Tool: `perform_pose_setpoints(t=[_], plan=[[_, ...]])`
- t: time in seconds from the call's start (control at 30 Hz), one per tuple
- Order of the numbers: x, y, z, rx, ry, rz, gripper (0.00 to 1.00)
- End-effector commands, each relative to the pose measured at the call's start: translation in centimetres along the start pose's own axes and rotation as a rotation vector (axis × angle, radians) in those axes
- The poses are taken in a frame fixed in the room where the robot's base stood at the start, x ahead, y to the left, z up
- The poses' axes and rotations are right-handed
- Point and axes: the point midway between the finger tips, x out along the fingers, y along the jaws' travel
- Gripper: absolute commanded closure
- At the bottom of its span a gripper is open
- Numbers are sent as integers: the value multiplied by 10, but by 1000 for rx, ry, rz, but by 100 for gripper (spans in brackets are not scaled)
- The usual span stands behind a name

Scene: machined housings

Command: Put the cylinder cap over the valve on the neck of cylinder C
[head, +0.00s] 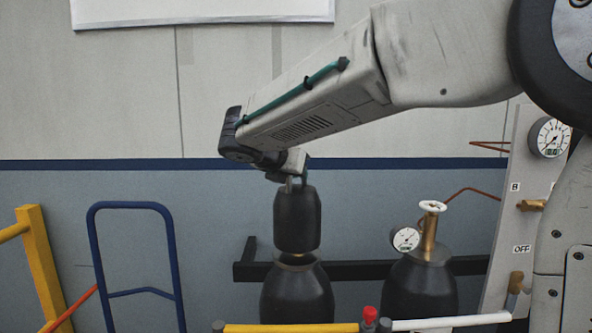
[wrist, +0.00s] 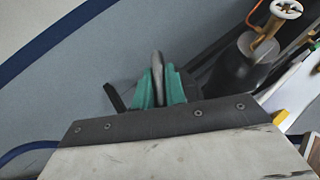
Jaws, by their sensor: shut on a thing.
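The dark cylinder cap (head: 297,218) hangs upright from my gripper (head: 292,184), which is shut on its top. In the wrist view the green fingers of my gripper (wrist: 158,88) close on a grey part of the cap (wrist: 157,75). The cap is directly above a black cylinder (head: 297,297) on the left. No letter is readable on this cylinder.
A second black cylinder (head: 420,292) with a brass valve, white handwheel (head: 433,207) and gauge (head: 405,239) stands to the right. A dark rail (head: 350,270) runs behind. A blue frame (head: 130,207) and yellow post (head: 40,262) stand left; a gauge panel (head: 520,200) stands right.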

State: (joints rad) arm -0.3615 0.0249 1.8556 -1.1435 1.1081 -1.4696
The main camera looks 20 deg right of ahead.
Motion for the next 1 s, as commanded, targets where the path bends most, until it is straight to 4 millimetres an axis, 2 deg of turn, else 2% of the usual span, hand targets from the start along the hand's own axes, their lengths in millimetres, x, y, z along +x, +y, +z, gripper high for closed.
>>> perform_pose_setpoints(t=[1.0], plan=[[12, 0, -20, 0, -1, 0, 100]])
